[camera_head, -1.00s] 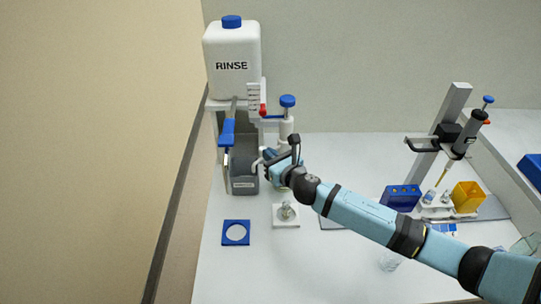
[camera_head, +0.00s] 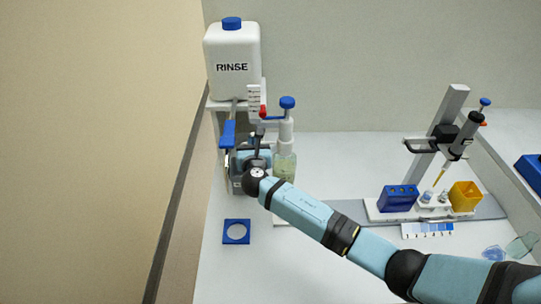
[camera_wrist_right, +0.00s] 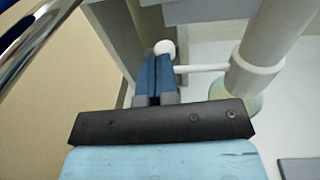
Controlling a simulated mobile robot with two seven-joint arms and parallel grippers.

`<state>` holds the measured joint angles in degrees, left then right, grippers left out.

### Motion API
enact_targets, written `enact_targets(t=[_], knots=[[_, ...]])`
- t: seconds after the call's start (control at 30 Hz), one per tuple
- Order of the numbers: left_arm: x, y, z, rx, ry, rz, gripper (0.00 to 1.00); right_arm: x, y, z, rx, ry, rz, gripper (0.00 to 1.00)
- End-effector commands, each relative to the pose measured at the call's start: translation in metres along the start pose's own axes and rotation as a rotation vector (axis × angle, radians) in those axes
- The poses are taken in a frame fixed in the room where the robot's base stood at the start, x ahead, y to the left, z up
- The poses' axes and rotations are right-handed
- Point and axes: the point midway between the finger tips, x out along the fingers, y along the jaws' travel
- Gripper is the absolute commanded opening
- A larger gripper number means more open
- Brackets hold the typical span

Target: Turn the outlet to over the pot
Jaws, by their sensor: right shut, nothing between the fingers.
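A pump dispenser with a blue top (camera_head: 287,103) stands over a pale green bottle (camera_head: 285,166). Its outlet (camera_wrist_right: 200,68) is a thin white tube running left from a white collar (camera_wrist_right: 255,70) to a rounded white tip in the right wrist view. My right gripper (camera_head: 252,146) is left of the dispenser; its blue fingers (camera_wrist_right: 156,72) are shut and empty, close by the outlet's tip. I cannot tell whether they touch it. A dark grey box (camera_head: 236,184) is partly hidden by my right arm. I cannot identify the pot with certainty. My left gripper is out of view.
A white RINSE container (camera_head: 232,75) stands on a rack behind, with a blue lever (camera_head: 227,134) beneath. A blue square holder (camera_head: 236,232) lies in front. A pipette stand (camera_head: 440,135), blue rack (camera_head: 398,198) and yellow box (camera_head: 465,196) are on the right.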

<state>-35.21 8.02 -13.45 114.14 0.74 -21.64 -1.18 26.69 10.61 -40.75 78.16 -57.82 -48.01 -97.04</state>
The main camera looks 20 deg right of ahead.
Motion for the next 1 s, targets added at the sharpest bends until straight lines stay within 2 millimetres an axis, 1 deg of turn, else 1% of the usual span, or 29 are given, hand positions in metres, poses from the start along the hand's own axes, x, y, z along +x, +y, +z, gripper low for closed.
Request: enact_targets(t=[0.1, 0.3, 0.77, 0.87, 0.97, 1.0], knots=[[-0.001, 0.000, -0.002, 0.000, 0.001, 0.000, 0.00, 0.005, 0.002, 0.001, 0.000, 0.000, 0.001, 0.00], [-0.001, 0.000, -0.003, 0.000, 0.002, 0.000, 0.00, 0.009, 0.003, 0.001, 0.000, 0.001, 0.001, 0.00], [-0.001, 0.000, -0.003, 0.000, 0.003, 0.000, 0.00, 0.011, 0.002, 0.002, 0.000, -0.001, 0.001, 0.00], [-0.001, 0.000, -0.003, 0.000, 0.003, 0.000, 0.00, 0.009, 0.002, 0.002, 0.000, -0.001, 0.001, 0.00], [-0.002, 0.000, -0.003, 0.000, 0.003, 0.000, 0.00, 0.000, 0.003, 0.001, 0.001, -0.001, 0.003, 0.00], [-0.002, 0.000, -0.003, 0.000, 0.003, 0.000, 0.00, -0.007, 0.003, 0.001, 0.001, -0.001, 0.003, 0.00]])
